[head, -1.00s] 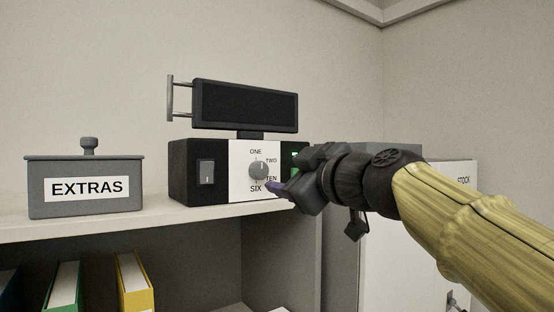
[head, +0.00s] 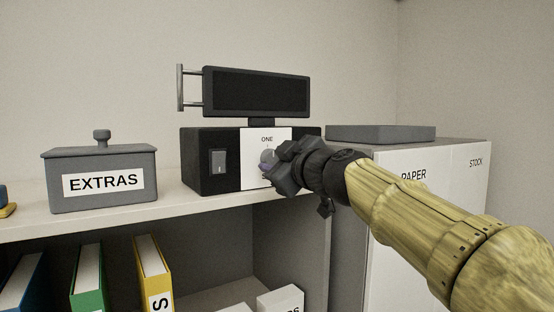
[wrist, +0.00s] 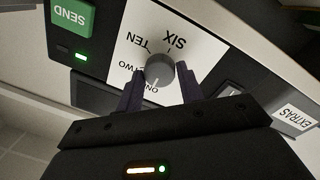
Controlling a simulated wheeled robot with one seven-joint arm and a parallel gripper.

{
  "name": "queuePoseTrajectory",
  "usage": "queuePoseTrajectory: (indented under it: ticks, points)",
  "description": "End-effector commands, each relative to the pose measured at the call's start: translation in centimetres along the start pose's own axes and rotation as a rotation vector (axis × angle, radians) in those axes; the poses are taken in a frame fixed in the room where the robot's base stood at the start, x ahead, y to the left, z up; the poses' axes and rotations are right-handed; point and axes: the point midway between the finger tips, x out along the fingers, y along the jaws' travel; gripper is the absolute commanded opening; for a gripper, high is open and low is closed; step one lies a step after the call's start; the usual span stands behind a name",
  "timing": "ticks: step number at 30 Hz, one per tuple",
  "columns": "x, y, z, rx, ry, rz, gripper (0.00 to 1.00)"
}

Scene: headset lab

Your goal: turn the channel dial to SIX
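The channel dial (wrist: 160,70) is a grey round knob on a white panel of the black radio box (head: 205,135). In the wrist view, its pale mark points toward ONE, beside TWO; TEN and SIX are on the opposite side. In the head view, only part of the dial (head: 266,158) shows, and my gripper hides TWO, TEN and SIX. My gripper (wrist: 159,77) is at the panel with one dark finger on each side of the dial. The fingers stand apart, with what look like narrow gaps to the knob; contact is not clear.
A green SEND button (wrist: 72,17) and a lit green lamp are beside the dial panel. A rocker switch (head: 218,162) is left of it. The EXTRAS box (head: 100,180) stands left on the shelf. A cabinet (head: 455,200) stands right; binders (head: 155,275) stand below.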

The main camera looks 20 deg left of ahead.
Motion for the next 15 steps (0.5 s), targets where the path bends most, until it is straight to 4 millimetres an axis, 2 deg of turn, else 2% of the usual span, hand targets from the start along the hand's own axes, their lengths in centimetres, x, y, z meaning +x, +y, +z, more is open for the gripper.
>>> queuePoseTrajectory:
  ticks: [1, 3, 4, 15]
  points:
    - [-0.01, 0.01, 0.00, 0.000, 0.000, 0.000, 0.27]
    - [-0.02, 0.01, -0.01, 0.000, 0.000, 0.000, 0.13]
    - [-0.02, 0.01, 0.00, 0.000, 0.000, 0.000, 0.12]
    - [-0.02, 0.00, 0.01, 0.039, -0.002, -0.002, 0.12]
